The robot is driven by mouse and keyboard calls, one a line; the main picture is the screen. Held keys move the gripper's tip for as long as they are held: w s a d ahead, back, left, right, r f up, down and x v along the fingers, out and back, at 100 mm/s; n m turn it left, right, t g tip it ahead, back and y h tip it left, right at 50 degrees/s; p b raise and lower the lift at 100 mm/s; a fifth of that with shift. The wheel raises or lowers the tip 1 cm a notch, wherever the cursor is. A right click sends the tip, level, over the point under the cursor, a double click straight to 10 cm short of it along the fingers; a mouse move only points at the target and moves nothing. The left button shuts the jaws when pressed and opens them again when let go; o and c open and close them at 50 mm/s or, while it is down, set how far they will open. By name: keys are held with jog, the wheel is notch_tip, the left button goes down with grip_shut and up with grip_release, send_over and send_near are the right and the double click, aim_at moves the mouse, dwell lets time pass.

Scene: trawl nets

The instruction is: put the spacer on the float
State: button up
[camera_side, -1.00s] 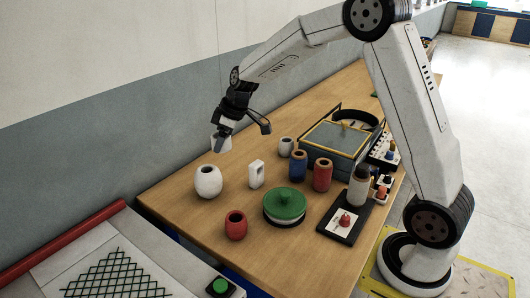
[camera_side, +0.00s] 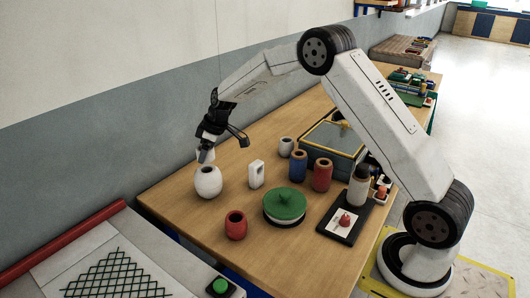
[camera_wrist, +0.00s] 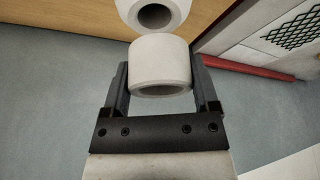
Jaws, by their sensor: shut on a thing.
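My gripper (camera_wrist: 160,85) is shut on the spacer (camera_wrist: 160,60), a short pale grey-white ring with a wide hole. In the side view my gripper (camera_side: 207,153) hangs just above the float (camera_side: 208,183), a rounded white body with a hole in its top, standing on the table. In the wrist view the float (camera_wrist: 175,8) shows beyond the spacer, partly cut off by the top edge. I cannot tell whether spacer and float touch. The fingers partly hide the spacer in the side view.
On the wooden table (camera_side: 190,222) stand a white block with a slot (camera_side: 256,174), a red float (camera_side: 236,225), a green-lidded round item (camera_side: 285,206), blue (camera_side: 298,165) and red (camera_side: 322,175) cylinders, and a grey case (camera_side: 335,140). The left table edge is close to the float.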

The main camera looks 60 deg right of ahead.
aim_at(203, 169)
jog(key=shift+f, duration=0.1)
jog(key=shift+w+f, duration=0.2)
jog(key=shift+w, duration=0.05)
jog(key=shift+f, duration=1.5)
jog(key=shift+f, duration=0.15)
jog(key=o, duration=1.1)
jog(key=v, duration=1.2)
jog(key=shift+s, duration=0.1)
